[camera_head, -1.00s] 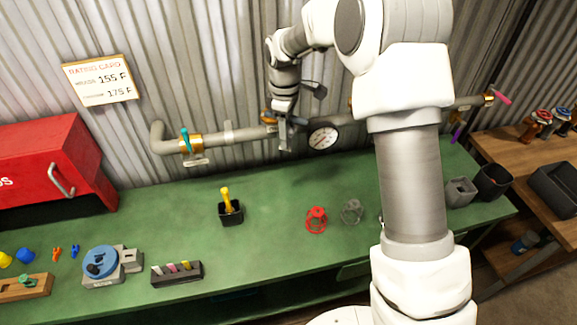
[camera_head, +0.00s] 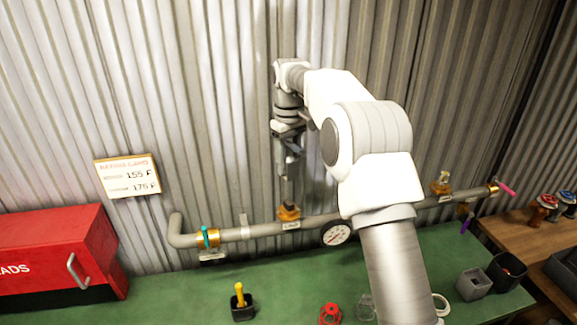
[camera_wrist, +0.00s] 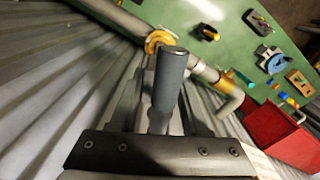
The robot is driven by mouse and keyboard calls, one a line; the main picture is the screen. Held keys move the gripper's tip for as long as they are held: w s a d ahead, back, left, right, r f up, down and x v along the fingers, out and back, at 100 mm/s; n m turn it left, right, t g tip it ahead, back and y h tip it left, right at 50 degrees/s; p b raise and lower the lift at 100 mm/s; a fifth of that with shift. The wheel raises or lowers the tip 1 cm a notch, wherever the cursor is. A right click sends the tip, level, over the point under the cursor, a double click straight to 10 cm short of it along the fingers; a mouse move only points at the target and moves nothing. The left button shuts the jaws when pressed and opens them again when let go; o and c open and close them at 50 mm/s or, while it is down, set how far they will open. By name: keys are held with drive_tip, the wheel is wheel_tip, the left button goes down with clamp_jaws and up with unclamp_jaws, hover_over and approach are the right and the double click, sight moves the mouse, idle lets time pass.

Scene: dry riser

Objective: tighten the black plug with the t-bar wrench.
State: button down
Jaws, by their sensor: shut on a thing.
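In the wrist view my gripper (camera_wrist: 165,112) is shut on a dark grey round bar, which looks like part of the t-bar wrench (camera_wrist: 171,78). The rest of the wrench is hard to make out. A narrow grey shape shows between the gripper and the fitting; I cannot tell whether it touches the fitting. The brass fitting also shows behind the bar in the wrist view (camera_wrist: 158,40). I cannot make out the black plug.
The grey pipe (camera_head: 262,230) runs along the wall with a gauge (camera_head: 336,234), a teal-handled valve (camera_head: 207,238) and a right brass fitting (camera_head: 441,185). A red box (camera_head: 50,255) stands at left. A black holder with a yellow-handled tool (camera_head: 240,303) is on the green bench.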

drive_tip(key=shift+f, duration=0.1)
drive_tip(key=b, duration=0.3)
hover_over(289, 202)
drive_tip(key=shift+w+f, duration=0.1)
drive_tip(key=shift+f, duration=2.6)
drive_tip(key=shift+f+b, duration=0.9)
drive_tip(key=shift+f, duration=1.75)
drive_tip(key=m+p, duration=0.1)
drive_tip(key=m, duration=0.2)
drive_tip(key=shift+a+r, duration=0.1)
drive_tip(key=shift+r, duration=0.05)
drive_tip(key=shift+m+p, duration=0.45)
drive_tip(key=shift+m, duration=0.95)
drive_tip(key=shift+m+p, duration=0.5)
drive_tip(key=shift+m, duration=0.8)
drive_tip(key=shift+n, duration=0.6)
